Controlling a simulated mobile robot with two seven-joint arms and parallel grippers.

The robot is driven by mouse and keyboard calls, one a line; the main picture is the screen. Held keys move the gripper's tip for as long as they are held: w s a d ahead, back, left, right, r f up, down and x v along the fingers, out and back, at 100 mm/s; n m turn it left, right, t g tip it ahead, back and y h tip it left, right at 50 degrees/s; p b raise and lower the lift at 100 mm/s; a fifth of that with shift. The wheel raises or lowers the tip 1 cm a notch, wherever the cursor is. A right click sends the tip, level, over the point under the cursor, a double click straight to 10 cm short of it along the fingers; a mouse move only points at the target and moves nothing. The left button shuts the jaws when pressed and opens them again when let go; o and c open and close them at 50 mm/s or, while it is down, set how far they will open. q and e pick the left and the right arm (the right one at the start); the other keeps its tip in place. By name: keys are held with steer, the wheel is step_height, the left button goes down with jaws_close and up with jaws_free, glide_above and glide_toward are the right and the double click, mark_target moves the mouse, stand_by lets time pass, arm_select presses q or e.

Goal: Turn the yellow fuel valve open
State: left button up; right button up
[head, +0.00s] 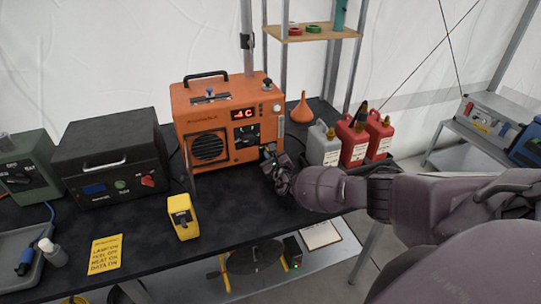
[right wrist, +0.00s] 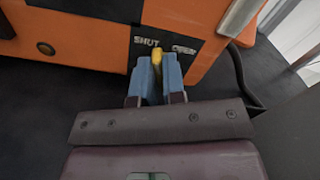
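The yellow fuel valve (right wrist: 157,58) is on the lower front of the orange heater (head: 222,118), beneath the white SHUT and OPEN labels. In the right wrist view its yellow handle shows between the blue fingertips of my right gripper (right wrist: 158,72), just below the gap between the two labels. The fingers sit close on both sides of the handle and appear shut on it. In the head view my right gripper (head: 268,153) is at the heater's lower right corner and hides the valve. My left gripper is not in view.
A grey can (head: 323,146) and red cans (head: 352,142) stand right of my right gripper. An orange funnel (head: 301,108) is behind. A black box (head: 110,155), a yellow device (head: 183,217) and a yellow card (head: 105,255) are on the left. Bare tabletop lies in front of the heater.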

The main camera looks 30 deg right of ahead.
jaws_close()
